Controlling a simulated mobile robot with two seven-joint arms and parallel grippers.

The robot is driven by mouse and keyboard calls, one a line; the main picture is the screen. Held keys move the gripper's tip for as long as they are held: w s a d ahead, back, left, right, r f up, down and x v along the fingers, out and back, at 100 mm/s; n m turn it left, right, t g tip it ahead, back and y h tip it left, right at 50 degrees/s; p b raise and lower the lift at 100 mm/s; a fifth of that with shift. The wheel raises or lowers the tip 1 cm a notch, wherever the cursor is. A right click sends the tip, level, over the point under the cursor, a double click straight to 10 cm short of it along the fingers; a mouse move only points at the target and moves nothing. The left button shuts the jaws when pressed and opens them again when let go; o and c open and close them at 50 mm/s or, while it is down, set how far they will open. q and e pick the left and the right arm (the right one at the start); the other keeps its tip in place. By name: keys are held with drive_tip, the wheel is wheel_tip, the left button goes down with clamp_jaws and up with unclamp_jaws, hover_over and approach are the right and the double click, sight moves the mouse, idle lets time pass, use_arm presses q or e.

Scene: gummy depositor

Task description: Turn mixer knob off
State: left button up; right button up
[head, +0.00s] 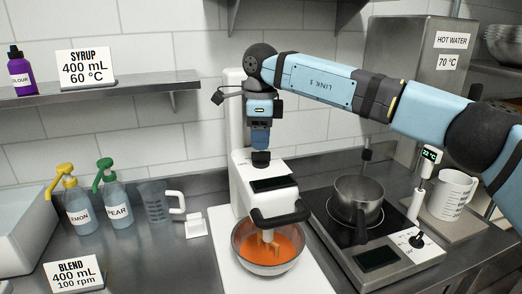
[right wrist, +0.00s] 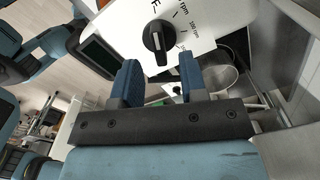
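The white mixer (head: 243,165) stands mid-counter, its head over a bowl (head: 266,266) of orange liquid with the whisk in it. Its black knob (right wrist: 159,41) shows in the right wrist view on a white panel with rpm marks; a pale pointer line runs across it. In the head view I cannot make out the knob clearly. My right gripper (head: 261,140) points down just above the mixer head. In the right wrist view its two blue fingers (right wrist: 158,82) are apart with nothing between them; the knob lies beyond their tips. My left gripper is not in view.
A hot plate (head: 378,256) with a saucepan (head: 357,200) is right of the mixer. A hot water unit (head: 396,60) stands behind. Lemon (head: 77,212) and pear (head: 117,196) bottles and a measuring jug (head: 156,204) are at left. A shelf (head: 115,88) hangs above them.

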sight(261, 152)
wheel_tip(261, 152, up, 10)
idle(0.3)
drive_tip(key=shift+f, duration=0.1)
